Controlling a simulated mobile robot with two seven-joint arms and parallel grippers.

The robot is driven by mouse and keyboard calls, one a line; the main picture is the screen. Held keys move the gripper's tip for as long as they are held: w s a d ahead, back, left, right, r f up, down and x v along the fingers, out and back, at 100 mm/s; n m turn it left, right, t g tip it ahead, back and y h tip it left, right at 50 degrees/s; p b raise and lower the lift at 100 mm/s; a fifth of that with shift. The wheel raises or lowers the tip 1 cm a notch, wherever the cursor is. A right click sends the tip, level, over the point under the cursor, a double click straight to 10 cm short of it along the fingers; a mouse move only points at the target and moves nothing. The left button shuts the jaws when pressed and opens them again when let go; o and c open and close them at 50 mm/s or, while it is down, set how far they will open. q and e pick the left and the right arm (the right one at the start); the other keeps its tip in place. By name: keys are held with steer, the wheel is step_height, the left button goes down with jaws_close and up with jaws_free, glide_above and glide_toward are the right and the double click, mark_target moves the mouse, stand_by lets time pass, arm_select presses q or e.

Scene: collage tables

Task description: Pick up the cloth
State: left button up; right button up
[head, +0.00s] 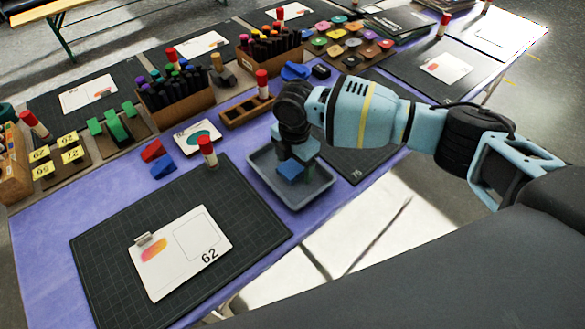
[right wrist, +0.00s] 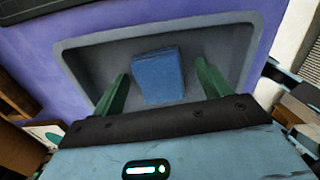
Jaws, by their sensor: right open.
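A folded blue cloth (head: 290,169) lies in a shallow grey tray (head: 318,188) near the table's front edge. In the right wrist view the cloth (right wrist: 158,76) lies on the floor of the tray (right wrist: 75,62), between and a little beyond the green fingers. My right gripper (head: 294,158) points down into the tray over the cloth and hides part of it in the head view. In the right wrist view the right gripper (right wrist: 160,88) is open, with a finger on each side of the cloth and no clear contact. My left gripper is not in view.
A dark cutting mat (head: 110,270) with a card numbered 62 (head: 180,251) lies left of the tray. A wooden rack (head: 243,113), a red-capped glue stick (head: 207,151) and marker boxes (head: 177,107) stand behind. Purple tabletop shows between mat and tray.

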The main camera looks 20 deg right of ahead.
mark_target(294, 166)
steer(key=c, duration=1.1)
steer(key=shift+r, duration=0.1)
steer(key=shift+r, duration=0.5)
step_height(294, 166, up, 2)
steer(key=shift+r, duration=0.2)
steer(key=s, duration=0.5)
steer(key=s+r+p, duration=0.1)
steer(key=s, duration=0.3)
steer(key=s+d+p, duration=0.1)
steer(key=s, duration=0.4)
steer(key=shift+s+r, duration=0.2)
steer(key=shift+s, duration=0.8)
